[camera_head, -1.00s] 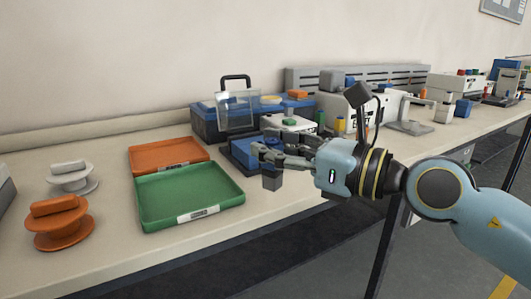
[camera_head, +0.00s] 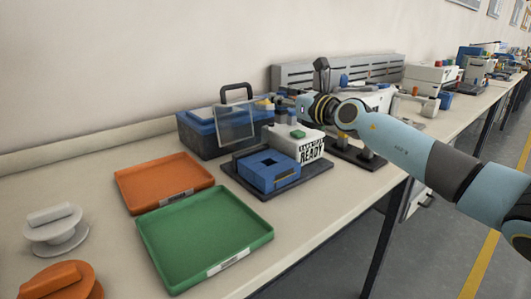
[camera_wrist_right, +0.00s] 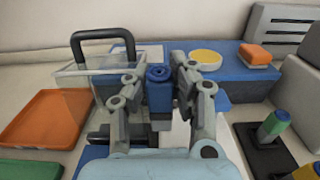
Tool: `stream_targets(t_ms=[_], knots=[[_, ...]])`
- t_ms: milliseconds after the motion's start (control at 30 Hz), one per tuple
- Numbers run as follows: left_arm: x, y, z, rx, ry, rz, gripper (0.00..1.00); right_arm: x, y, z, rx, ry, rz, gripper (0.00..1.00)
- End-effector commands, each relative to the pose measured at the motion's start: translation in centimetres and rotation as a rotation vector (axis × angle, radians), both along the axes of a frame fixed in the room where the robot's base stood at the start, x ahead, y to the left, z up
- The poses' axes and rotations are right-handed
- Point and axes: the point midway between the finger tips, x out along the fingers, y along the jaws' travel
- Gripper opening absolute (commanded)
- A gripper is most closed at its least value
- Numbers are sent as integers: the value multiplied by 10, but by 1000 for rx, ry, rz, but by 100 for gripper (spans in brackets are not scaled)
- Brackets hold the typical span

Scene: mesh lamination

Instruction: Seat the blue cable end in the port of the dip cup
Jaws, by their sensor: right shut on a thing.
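My right gripper (camera_head: 284,99) is above the back of the white box (camera_head: 311,150) marked READY, partly hidden by its own arm in the head view. In the right wrist view my right gripper (camera_wrist_right: 159,92) is shut on a blue upright piece with a round ringed top, which looks like the blue cable end (camera_wrist_right: 159,76). No cable shows clearly. I cannot tell for sure which thing is the dip cup. A blue block with a square opening (camera_head: 258,178) sits beside the white box on a dark base. My left gripper is not in view.
A blue case (camera_head: 196,140) with a clear panel and black handle stands behind. A yellow dish (camera_wrist_right: 205,57) and an orange block (camera_wrist_right: 255,55) are on blue surfaces. Orange (camera_head: 128,188) and green (camera_head: 157,247) trays lie left.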

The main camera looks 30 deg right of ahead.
Motion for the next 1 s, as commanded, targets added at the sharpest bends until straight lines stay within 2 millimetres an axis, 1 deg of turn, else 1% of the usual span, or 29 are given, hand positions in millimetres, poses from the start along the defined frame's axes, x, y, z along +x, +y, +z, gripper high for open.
stream_targets(t_ms=[33, 200, 300, 400, 567, 833, 900, 1000], knots=[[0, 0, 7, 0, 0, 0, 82, -8, 12, -5, 4, 2, 3, 0], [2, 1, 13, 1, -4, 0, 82, -33, 47, -31, 5, 0, 3, 0], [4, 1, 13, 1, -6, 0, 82, -44, 63, -44, 3, 0, 2, 0], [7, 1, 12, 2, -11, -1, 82, -51, 72, -52, 1, -1, 2, 0], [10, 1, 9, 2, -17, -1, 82, -55, 77, -59, -1, -1, 1, 0], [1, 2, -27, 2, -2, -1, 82, -55, 77, -97, -1, 2, 2, 0], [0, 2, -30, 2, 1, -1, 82, -54, 77, -99, 0, 0, 2, 0], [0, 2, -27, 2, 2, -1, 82, -54, 77, -95, -1, -1, 2, 0]])
